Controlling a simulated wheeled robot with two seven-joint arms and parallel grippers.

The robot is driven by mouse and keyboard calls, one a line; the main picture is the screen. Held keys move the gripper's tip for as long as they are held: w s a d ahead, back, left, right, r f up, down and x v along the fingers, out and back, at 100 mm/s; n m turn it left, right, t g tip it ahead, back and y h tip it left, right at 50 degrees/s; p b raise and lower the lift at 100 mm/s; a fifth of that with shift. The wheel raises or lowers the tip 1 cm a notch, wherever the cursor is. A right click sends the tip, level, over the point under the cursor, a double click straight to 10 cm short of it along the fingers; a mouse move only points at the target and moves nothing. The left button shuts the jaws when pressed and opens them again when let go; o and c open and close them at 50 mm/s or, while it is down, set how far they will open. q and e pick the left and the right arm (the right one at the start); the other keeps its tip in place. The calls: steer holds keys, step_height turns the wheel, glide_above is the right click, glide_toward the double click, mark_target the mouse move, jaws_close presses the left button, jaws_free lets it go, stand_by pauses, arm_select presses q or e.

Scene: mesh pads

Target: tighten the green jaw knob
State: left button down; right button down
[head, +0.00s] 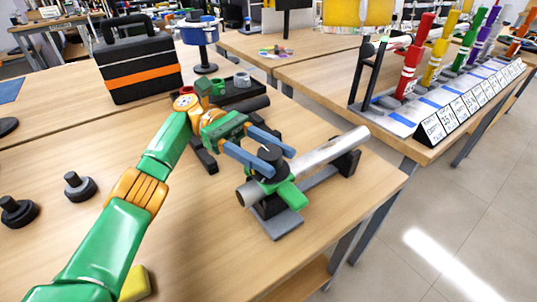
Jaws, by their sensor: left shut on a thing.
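My left gripper (278,162) comes in from the left with two blue fingers. It is shut on a dark round knob (270,153), with one finger on each side of it. The knob sits above a green jaw (290,195) at the near end of a clamp stand. A silver tube (318,152) lies along this stand, its open end toward the lower left. The fingers hide part of the knob and jaw. My right gripper is not in view.
The stand's grey base plate (277,224) is near the table's right edge. A dark tray (243,92) with small parts and a black-and-orange case (140,70) stand behind. Dark round weights (79,187) lie at left. The near middle of the table is clear.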

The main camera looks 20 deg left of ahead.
mark_target(270, 153)
arm_select(q)
steer(key=shift+f, duration=0.15)
steer(key=shift+c, duration=1.5)
jaws_free()
steer(key=shift+d, duration=0.1)
steer(key=shift+r, duration=0.4)
step_height(270, 153, up, 3)
steer(key=shift+s+p, duration=0.15)
steer(key=shift+p, duration=0.35)
steer(key=s+d+r, duration=0.3)
steer(key=s+r, duration=0.6)
steer(key=s, duration=0.4)
steer(key=shift+s+d+r, duration=0.15)
steer(key=shift+d+r, duration=0.05)
steer(key=shift+d, duration=0.15)
